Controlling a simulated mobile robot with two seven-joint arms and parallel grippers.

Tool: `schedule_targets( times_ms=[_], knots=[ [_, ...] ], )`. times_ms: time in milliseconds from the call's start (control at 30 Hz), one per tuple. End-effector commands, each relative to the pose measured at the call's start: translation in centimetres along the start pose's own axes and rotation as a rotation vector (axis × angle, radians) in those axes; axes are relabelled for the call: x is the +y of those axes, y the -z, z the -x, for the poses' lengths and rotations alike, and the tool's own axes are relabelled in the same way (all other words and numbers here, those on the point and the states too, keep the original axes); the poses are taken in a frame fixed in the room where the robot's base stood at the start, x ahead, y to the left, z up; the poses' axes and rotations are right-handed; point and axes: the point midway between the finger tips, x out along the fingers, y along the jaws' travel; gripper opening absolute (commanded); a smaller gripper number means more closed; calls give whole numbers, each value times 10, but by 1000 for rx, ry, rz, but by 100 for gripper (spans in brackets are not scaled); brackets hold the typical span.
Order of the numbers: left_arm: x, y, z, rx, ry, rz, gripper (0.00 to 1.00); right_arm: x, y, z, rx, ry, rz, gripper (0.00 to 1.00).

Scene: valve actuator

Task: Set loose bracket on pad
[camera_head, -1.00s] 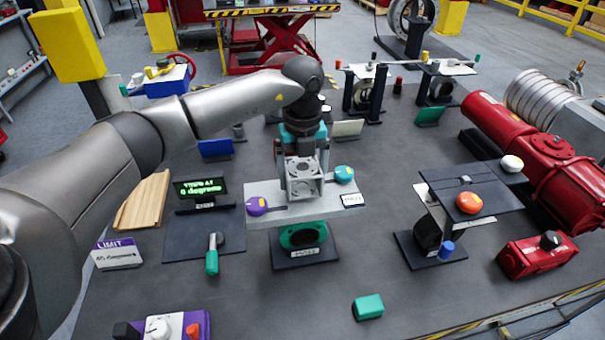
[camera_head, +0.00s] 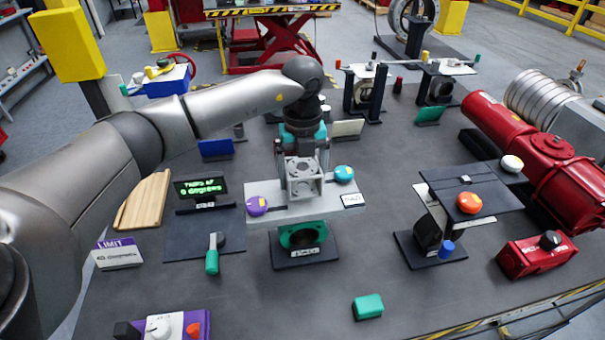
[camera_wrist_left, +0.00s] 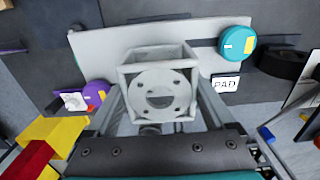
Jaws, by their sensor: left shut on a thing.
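The loose bracket (camera_head: 302,180) is a light grey open box frame with a round hole and small bolt holes in its face. My left gripper (camera_head: 302,158) is shut on it from above and behind. The bracket also shows between the fingers in the left wrist view (camera_wrist_left: 158,90). It is at the pale grey pad plate (camera_head: 330,205), between a purple knob (camera_head: 256,206) and a teal knob (camera_head: 344,173). A PAD label (camera_wrist_left: 225,84) is at the plate's edge. I cannot tell whether the bracket's underside touches the plate. My right gripper does not show.
Below the plate is a green ring valve (camera_head: 303,236) on a dark base. A lit display (camera_head: 200,188) and a green-handled lever (camera_head: 212,255) stand left. An orange-knobbed stand (camera_head: 469,203) and red actuator (camera_head: 545,160) stand right.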

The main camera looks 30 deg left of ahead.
Motion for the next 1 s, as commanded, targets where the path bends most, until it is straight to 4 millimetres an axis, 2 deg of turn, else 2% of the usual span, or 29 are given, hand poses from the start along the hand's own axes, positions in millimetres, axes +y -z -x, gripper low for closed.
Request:
schedule_targets(
  times_ms=[933,967,1000],
  knots=[
    [-1,0,-21,-1,2,0,0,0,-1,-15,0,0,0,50],
    [-1,0,-20,-1,2,0,91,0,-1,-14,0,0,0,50],
    [-1,0,-20,-1,2,0,95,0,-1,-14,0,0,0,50]
  ],
)
